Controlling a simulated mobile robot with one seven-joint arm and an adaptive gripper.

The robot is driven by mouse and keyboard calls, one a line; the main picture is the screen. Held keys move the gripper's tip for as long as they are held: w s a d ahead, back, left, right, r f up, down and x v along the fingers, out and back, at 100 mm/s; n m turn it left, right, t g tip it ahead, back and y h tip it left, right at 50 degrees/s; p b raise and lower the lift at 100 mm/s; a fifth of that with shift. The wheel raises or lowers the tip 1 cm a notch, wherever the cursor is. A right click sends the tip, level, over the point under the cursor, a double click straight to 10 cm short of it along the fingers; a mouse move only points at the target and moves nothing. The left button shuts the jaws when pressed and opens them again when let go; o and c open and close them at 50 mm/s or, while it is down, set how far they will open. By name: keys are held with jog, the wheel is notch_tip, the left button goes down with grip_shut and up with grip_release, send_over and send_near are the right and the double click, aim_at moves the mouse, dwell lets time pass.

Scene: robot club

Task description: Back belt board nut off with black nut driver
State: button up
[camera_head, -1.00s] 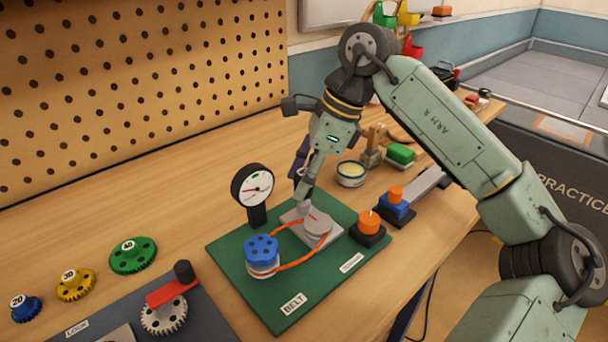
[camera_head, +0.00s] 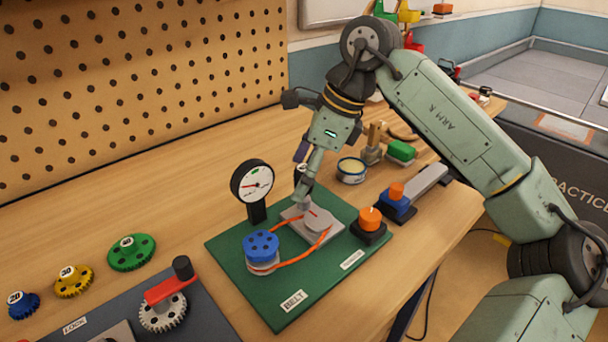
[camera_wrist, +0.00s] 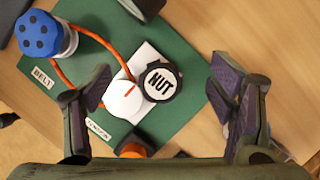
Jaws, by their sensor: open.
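The green belt board (camera_head: 290,305) lies on the table, with a blue knobbed wheel (camera_head: 261,245), an orange belt (camera_head: 295,258) and a light round pulley (camera_head: 318,222) on a grey plate. The black nut driver shows in the wrist view as a round cap marked NUT (camera_wrist: 160,82), seen from above, beside the white pulley (camera_wrist: 122,99). My gripper (camera_head: 303,180) is open above the back of the board, its two fingers apart on either side of the cap, with gaps to both. The nut itself is hidden under the driver or fingers.
A dial gauge (camera_head: 252,182) stands close to the left of my gripper. An orange knob (camera_head: 369,218) is at the board's right corner. A tin (camera_head: 351,170), a green block (camera_head: 402,150) and a blue-and-orange block (camera_head: 397,200) stand to the right. Gears lie at left.

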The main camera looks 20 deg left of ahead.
jog(key=m+b, duration=0.1)
jog(key=m+t+b, duration=0.1)
jog(key=m, duration=0.1)
jog(key=shift+f, duration=0.4)
jog(key=m+t+b, duration=0.1)
jog(key=m, duration=0.1)
jog(key=m+t+b, duration=0.1)
jog(key=m+b, duration=0.1)
jog(key=shift+m+h, duration=0.4)
jog(key=m+t+b, duration=0.1)
jog(key=m, duration=0.1)
jog(key=shift+r+m+b, duration=0.2)
jog(key=shift+m+b, duration=0.1)
jog(key=shift+m, duration=0.1)
jog(key=shift+r+m+h, duration=0.15)
jog(key=shift+m+h, duration=0.15)
jog(key=shift+m, duration=0.1)
jog(key=shift+c, duration=0.2)
